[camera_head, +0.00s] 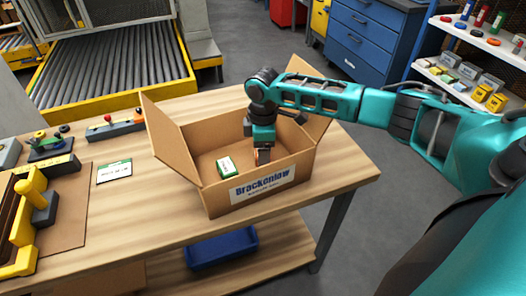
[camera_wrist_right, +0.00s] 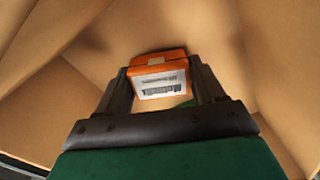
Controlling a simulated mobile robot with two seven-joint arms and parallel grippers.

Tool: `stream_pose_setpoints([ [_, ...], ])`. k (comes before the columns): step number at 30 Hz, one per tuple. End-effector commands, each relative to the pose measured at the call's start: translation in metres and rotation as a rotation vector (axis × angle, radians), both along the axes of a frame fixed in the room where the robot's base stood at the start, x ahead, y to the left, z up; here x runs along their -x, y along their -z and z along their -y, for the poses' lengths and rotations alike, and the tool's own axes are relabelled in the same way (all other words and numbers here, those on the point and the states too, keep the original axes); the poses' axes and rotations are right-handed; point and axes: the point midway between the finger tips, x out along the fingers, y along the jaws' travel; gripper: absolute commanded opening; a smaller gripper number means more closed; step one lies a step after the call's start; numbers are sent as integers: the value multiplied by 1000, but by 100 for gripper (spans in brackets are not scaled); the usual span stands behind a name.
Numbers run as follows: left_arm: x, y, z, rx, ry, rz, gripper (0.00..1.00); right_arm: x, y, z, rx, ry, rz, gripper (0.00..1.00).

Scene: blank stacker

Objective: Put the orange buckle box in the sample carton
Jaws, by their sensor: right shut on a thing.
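The sample carton (camera_head: 222,196) is an open cardboard box with raised flaps and a "Brackenlow" label on its front, standing on the wooden table. My right gripper (camera_head: 262,156) reaches down inside it at the right side. In the right wrist view my right gripper (camera_wrist_right: 162,92) is shut on the orange buckle box (camera_wrist_right: 159,65), which has a white label with dark print. The carton's walls (camera_wrist_right: 215,35) surround it there. In the head view only a bit of orange shows at the fingers. I cannot tell whether the box touches the carton floor. My left gripper is not in view.
A green and white box (camera_head: 225,166) lies inside the carton, left of my right gripper. On the table to the left are a white-and-green card (camera_head: 114,171), a yellow-handled device (camera_head: 27,212) and a control box (camera_head: 115,128). A blue bin (camera_head: 222,248) sits on the lower shelf.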

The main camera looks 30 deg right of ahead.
Motion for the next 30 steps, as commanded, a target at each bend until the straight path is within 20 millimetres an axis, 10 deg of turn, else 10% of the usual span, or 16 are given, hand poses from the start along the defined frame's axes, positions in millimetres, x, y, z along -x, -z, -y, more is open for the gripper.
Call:
stream_pose_setpoints([
  [14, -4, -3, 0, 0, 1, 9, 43, 0, 12, 0, -1, 1, 1, 33],
  [15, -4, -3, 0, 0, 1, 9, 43, 0, 12, 0, -1, 1, 1, 71],
  [22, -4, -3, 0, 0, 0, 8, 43, 0, 12, 0, 0, 1, 1, 93],
  [30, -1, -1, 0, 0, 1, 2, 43, 0, 10, 0, 0, 1, 1, 94],
])
